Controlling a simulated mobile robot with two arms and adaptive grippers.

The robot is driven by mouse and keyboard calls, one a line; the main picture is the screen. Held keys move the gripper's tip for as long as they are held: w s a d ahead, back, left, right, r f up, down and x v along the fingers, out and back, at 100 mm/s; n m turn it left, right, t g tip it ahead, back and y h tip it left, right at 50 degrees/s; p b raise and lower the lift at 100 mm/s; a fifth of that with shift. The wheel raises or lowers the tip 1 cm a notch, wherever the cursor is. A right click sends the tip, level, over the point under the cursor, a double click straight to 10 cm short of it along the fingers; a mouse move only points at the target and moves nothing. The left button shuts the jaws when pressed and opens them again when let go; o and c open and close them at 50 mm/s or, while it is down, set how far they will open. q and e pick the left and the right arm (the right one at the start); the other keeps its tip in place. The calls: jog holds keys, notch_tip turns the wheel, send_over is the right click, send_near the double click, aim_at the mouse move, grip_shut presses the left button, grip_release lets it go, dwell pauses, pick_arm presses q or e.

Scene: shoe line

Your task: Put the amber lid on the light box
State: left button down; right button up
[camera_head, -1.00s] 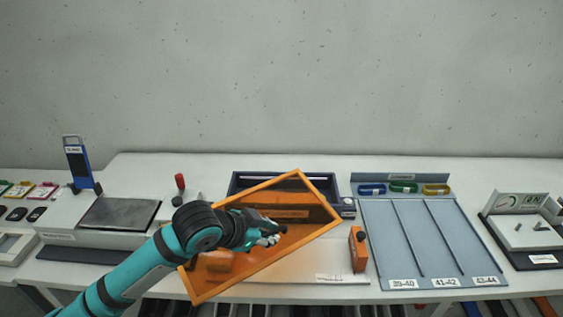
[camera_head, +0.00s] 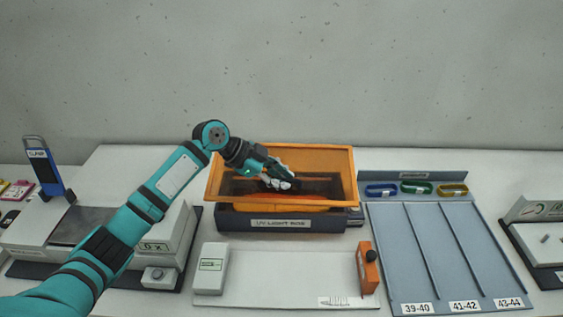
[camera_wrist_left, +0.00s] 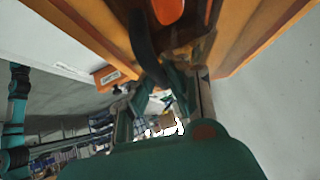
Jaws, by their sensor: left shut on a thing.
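The amber lid (camera_head: 335,165), an orange frame with a see-through amber panel, is over the dark light box (camera_head: 240,222), whose front carries the label "UV LIGHT BOX". The lid is lined up roughly square with the box. I cannot tell whether it touches the box's rim. My left gripper (camera_head: 284,181) is shut on the lid, near its middle. In the left wrist view the lid (camera_wrist_left: 255,35) fills the top, close to the fingers (camera_wrist_left: 160,105). Through the amber panel a brighter orange shape shows. My right gripper is not in view.
A white mat in front of the box holds a white block (camera_head: 211,268) and an orange block with a black knob (camera_head: 367,267). A grey sorting tray (camera_head: 435,250) with several coloured bands stands at right. A blue clamp (camera_head: 45,170) and a white machine stand at left.

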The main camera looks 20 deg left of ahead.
aim_at(277, 194)
pick_arm(q)
jog(key=shift+w+a, duration=0.1)
jog(key=shift+w, duration=0.2)
jog(key=shift+s, duration=0.1)
jog(key=shift+s+d+f+b, duration=0.25)
jog(key=shift+s+f+b, duration=0.35)
jog(key=shift+f+b, duration=0.35)
jog(key=f+b, duration=0.2)
jog(key=f, duration=0.1)
jog(key=shift+w+a+f, duration=0.1)
jog(key=shift+w+f, duration=0.1)
jog(key=shift+f+b, duration=0.35)
jog(key=shift+b, duration=0.2)
jog(key=shift+f+b, duration=0.3)
jog(key=shift+f, duration=0.15)
jog(key=shift+f+b, duration=0.3)
jog(key=shift+f, duration=0.15)
jog(key=shift+s+f, duration=0.15)
jog(key=shift+f, duration=0.05)
jog(key=c, duration=1.6)
grip_release()
jog(key=shift+f, duration=0.1)
jog(key=shift+c, duration=0.2)
jog(key=o, duration=0.4)
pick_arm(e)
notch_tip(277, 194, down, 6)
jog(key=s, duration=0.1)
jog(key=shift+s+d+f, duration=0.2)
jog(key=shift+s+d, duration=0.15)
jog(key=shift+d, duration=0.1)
